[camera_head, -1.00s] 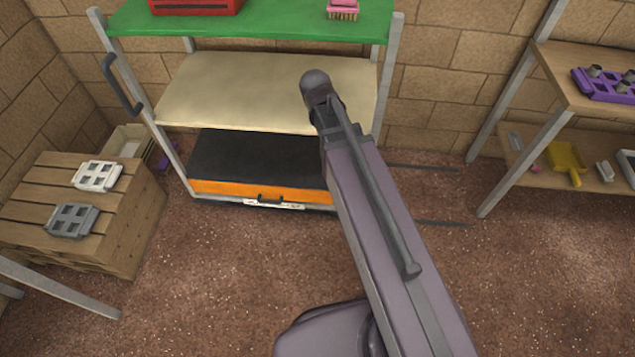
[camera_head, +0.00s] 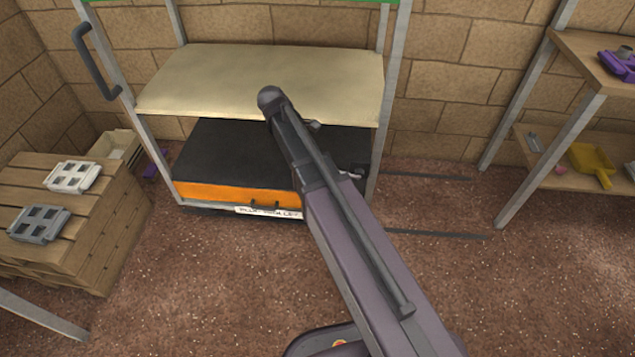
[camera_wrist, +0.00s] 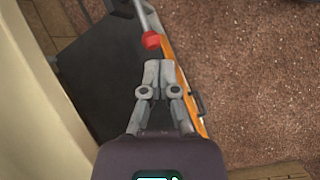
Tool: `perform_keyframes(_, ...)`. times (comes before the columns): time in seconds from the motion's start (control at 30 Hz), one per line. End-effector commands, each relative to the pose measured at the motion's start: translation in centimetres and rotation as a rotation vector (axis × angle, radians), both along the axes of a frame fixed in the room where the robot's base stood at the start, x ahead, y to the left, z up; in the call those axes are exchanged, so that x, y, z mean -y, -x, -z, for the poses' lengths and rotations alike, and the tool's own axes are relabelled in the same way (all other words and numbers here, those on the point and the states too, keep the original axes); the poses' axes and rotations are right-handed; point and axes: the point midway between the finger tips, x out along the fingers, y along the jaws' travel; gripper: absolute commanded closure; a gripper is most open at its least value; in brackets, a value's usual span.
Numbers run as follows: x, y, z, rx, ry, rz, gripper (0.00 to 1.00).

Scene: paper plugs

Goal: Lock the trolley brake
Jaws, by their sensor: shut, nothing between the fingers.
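The trolley has a beige middle shelf (camera_head: 270,80) and a black lower deck (camera_head: 215,150) with an orange front edge (camera_head: 215,192). In the wrist view a round red knob (camera_wrist: 151,40) shows at the trolley's grey post (camera_wrist: 147,15), by the orange edge. I cannot tell for sure that it is the brake. My gripper (camera_wrist: 158,66) is shut and empty, with its fingertips just short of the knob in the picture. Whether they touch is unclear. In the head view my arm hides the trolley's front right part and the knob.
A wooden crate (camera_head: 112,225) with a white tray (camera_head: 73,176) and a grey tray (camera_head: 38,224) stands at left. A wooden shelf unit (camera_head: 580,100) with a yellow scoop (camera_head: 590,163) stands at right. The brown floor (camera_head: 190,290) in front is clear.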

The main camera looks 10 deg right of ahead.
Motion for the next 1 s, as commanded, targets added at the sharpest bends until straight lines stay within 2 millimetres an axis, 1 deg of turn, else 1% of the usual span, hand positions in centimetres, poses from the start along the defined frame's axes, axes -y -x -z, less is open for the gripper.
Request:
perform_keyframes(0.03,-0.4,-0.8,2.0,-0.014,0.014,-0.02,1.0)
perform_keyframes(0.3,-2.1,-3.1,6.3,-0.089,0.085,-0.12,1.0)
perform_keyframes(0.5,-3.4,-4.6,9.2,-0.144,0.134,-0.187,1.0)
perform_keyframes(0.7,-4.3,-5.7,10.9,-0.184,0.17,-0.229,1.0)
perform_keyframes(0.83,-4.6,-5.9,11.3,-0.199,0.181,-0.244,1.0)
perform_keyframes(1.0,-4.7,-6.0,11.3,-0.204,0.187,-0.25,1.0)
